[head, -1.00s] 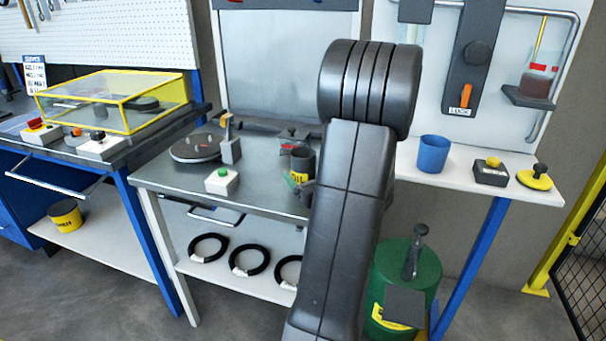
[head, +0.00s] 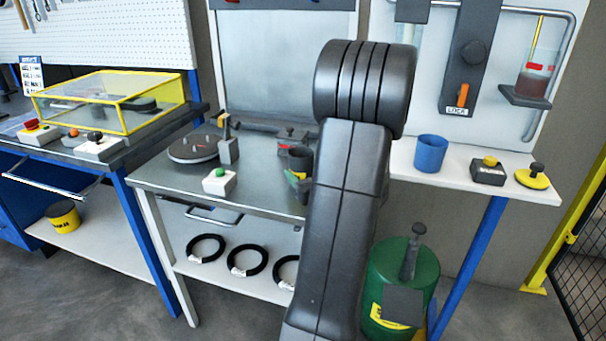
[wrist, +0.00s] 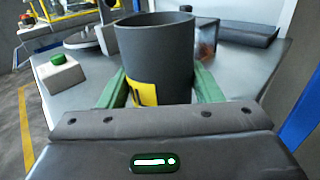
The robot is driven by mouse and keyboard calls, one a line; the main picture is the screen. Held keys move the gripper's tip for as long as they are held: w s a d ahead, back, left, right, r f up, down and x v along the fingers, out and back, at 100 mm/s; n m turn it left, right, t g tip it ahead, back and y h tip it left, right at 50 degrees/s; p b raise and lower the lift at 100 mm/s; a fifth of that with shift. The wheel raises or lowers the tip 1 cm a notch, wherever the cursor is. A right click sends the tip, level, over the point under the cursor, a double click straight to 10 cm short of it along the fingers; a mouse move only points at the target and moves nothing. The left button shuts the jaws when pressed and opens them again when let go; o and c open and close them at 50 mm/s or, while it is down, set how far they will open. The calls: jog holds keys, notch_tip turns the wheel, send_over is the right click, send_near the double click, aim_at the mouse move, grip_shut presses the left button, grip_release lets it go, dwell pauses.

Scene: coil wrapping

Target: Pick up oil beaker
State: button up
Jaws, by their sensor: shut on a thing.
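The oil beaker (wrist: 158,50) is a dark grey open-topped cup with a yellow label, upright in the middle of the wrist view. My gripper (wrist: 155,88) is shut on it, with one green finger on each side. In the head view the beaker (head: 300,158) shows above the grey metal table (head: 262,190), just left of my arm. My arm hides part of the gripper there. I cannot tell whether the beaker's base touches the table.
A turntable (head: 194,148) and a green-button box (head: 220,182) stand left on the table. A blue cup (head: 431,153), a yellow-button box (head: 488,172) and a yellow disc (head: 532,178) stand on the right shelf. A green drum (head: 403,270) is below.

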notch_tip(320, 180, up, 18)
jog(key=p, duration=0.3)
jog(key=shift+f+p, duration=0.15)
jog(key=shift+p, duration=0.15)
dwell(0.5)
